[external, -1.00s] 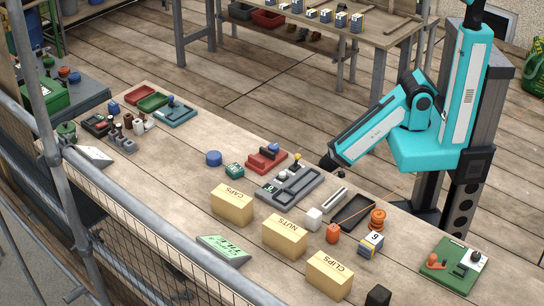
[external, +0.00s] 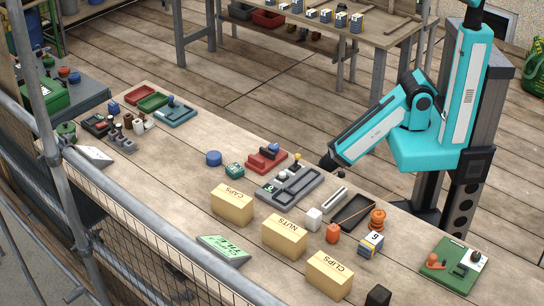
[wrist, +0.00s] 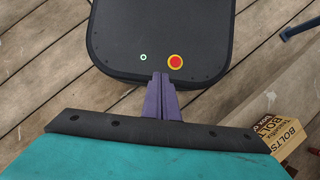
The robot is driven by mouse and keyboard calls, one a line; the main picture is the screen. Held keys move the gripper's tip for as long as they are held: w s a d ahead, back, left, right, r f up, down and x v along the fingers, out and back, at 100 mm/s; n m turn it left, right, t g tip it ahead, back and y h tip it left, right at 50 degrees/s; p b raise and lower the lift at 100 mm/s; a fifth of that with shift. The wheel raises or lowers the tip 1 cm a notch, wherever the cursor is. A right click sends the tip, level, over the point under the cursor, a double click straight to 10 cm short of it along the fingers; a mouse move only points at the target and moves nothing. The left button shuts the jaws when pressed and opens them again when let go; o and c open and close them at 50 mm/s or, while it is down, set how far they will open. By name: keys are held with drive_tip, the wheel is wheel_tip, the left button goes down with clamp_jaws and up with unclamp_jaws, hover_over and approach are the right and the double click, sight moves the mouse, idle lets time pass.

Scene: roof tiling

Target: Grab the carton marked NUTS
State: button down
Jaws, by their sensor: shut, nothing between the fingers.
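The carton marked NUTS (external: 284,237) is a tan box on the long wooden bench in the external view. It stands between a like carton marked CAPS (external: 232,204) and one marked CLIPS (external: 330,275). My gripper (wrist: 161,78) shows in the wrist view as two purple fingers shut together with nothing between them. It is over a dark base with a red and yellow button, away from the cartons. In the external view my arm is folded at the right, and I cannot make out the fingers. The NUTS carton is not in the wrist view.
A grey tray (external: 289,187) lies behind. A carton marked BOLTS (wrist: 285,135) shows in the wrist view. Scaffold rails run along the near bench side.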

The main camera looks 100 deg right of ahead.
drive_tip(key=c, duration=0.8)
unclamp_jaws()
drive_tip(key=shift+o, duration=0.2)
drive_tip(key=shift+w, duration=0.1)
